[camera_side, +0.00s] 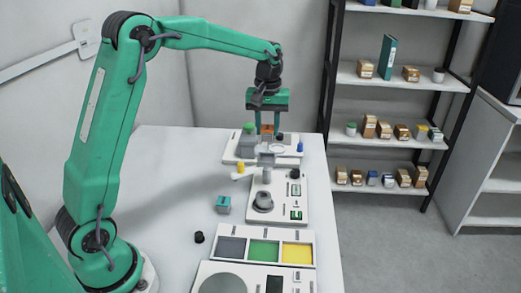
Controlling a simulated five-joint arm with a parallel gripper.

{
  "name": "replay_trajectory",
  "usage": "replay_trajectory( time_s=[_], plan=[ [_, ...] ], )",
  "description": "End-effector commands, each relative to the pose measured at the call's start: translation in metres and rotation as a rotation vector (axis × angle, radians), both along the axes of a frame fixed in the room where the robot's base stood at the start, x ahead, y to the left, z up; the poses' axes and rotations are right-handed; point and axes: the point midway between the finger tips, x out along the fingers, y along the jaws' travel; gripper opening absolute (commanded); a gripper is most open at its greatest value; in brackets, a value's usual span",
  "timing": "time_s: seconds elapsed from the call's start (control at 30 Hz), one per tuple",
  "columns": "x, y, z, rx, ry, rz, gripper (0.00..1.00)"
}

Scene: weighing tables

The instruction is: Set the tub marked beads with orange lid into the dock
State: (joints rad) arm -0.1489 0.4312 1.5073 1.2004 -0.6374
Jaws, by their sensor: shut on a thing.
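My gripper (267,128) points down over the back of the white table. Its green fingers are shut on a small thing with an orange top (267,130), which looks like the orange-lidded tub. Its marking is too small to read, and its lower part is hard to make out against the items behind and below. A tub with a green lid (249,129) stands just left of my gripper on the white back board (232,149). Which fixture is the dock, I cannot tell for sure.
A white station with a grey round part (263,201) stands in front of the back board. A teal cube (223,204) and a black knob (199,237) lie left of it. A tray with grey, green and yellow panels (264,231) is nearer. The table's left side is clear.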

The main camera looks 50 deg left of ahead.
Motion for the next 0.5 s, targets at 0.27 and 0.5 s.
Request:
replay_trajectory(
  time_s=[0.27,0.5],
  plan=[
    [0.0,0.0,-0.007,-0.001,0.001,0.0,0.11],
    [0.0,0.001,-0.02,0.0,0.001,-0.001,0.11]
  ],
)
